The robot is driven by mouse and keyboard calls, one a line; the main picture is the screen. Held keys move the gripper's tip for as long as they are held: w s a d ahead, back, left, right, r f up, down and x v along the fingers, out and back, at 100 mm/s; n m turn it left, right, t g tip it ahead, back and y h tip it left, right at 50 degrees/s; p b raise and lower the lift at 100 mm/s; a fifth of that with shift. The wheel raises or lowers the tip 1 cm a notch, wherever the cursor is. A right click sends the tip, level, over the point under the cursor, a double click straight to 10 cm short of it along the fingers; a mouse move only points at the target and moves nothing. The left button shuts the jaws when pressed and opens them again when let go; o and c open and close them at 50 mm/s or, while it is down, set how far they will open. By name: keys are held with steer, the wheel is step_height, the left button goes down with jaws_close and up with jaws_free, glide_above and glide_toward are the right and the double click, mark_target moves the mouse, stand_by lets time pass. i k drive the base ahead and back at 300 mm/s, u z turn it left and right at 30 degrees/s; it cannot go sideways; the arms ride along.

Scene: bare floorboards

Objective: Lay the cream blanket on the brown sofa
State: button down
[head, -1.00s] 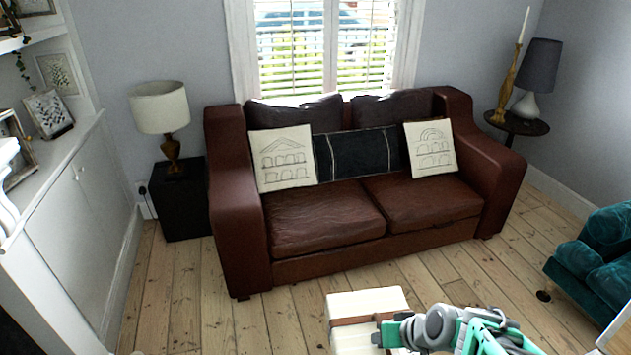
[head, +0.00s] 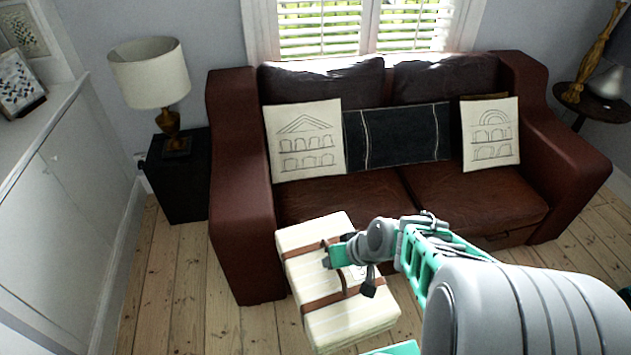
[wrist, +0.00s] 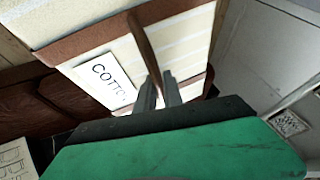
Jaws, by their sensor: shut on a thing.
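The cream blanket (head: 355,318) is a folded, boxy bundle with brown straps. It is in front of the left part of the brown sofa (head: 240,190) in the head view and hides part of the seat front. My gripper (head: 345,262) is shut on the blanket at its straps. In the wrist view the two fingers (wrist: 160,92) meet the strap side of the blanket (wrist: 110,50), beside a white label reading "COTTO". The sofa's seat (head: 470,205) is bare in front of the cushions. The exact grip point is partly hidden by my wrist in the head view.
Two cream cushions with building drawings (head: 305,140) (head: 490,133) and a dark cushion (head: 398,137) lean on the sofa back. A black side table (head: 180,195) with a lamp (head: 150,75) stands left. A white cabinet (head: 70,200) lines the left wall. Floorboards (head: 165,290) between are clear.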

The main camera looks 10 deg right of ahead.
mark_target(340, 210)
steer(key=u, duration=0.25)
steer(key=i, duration=1.15)
steer(key=u, duration=0.3)
